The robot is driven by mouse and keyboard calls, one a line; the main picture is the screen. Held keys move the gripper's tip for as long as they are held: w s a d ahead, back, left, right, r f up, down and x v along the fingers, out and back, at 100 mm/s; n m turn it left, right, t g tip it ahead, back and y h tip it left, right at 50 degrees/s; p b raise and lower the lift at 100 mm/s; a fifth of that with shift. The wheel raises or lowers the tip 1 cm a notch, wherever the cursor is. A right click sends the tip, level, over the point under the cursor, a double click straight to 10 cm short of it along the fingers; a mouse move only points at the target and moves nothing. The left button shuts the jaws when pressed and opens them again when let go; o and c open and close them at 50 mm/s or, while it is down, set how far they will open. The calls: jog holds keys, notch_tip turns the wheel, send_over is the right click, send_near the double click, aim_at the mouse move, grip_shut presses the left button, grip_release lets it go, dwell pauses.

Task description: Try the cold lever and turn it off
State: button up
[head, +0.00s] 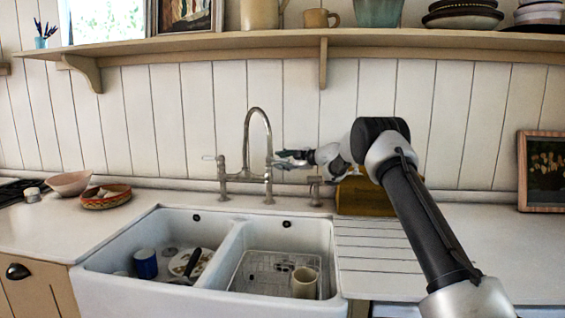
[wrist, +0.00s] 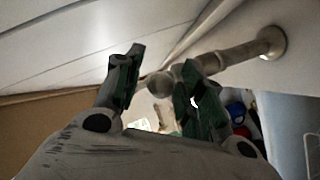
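A metal bridge tap (head: 247,178) with a tall curved spout stands behind the double sink. Its left lever (head: 208,157) has a pale end and points out to the left. The right lever is mostly hidden behind my gripper (head: 284,159), which reaches in from the right at the tap's right side. In the wrist view my gripper (wrist: 156,88) has its two dark green fingers apart. A rounded metal tap end (wrist: 160,84) shows between them; I cannot tell whether a finger touches it. The tap's pipe (wrist: 235,54) runs to a round base. I see no water stream.
The white double sink (head: 218,245) holds a blue mug (head: 145,264), dishes and, in the right basin, a cream mug (head: 304,282) on a wire rack. A short metal fitting (head: 315,190) and a yellow-brown box (head: 362,197) stand right of the tap. A shelf (head: 290,40) runs above.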

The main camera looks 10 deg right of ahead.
grip_shut()
jog(key=shift+s, duration=0.1)
jog(key=shift+s+a+m+t+h, duration=0.5)
jog(key=shift+m+t+h, duration=0.25)
jog(key=shift+m+h, duration=0.8)
jog(key=shift+s+a+m+t+h, duration=0.35)
jog(key=shift+s+m+t+h, duration=0.35)
jog(key=shift+m+h, duration=0.85)
jog(key=shift+s+a+m+t+h, duration=0.4)
jog(key=shift+m+t+h, duration=0.6)
jog(key=shift+h, duration=1)
jog(key=shift+f+m, duration=0.1)
jog(key=shift+m, duration=0.2)
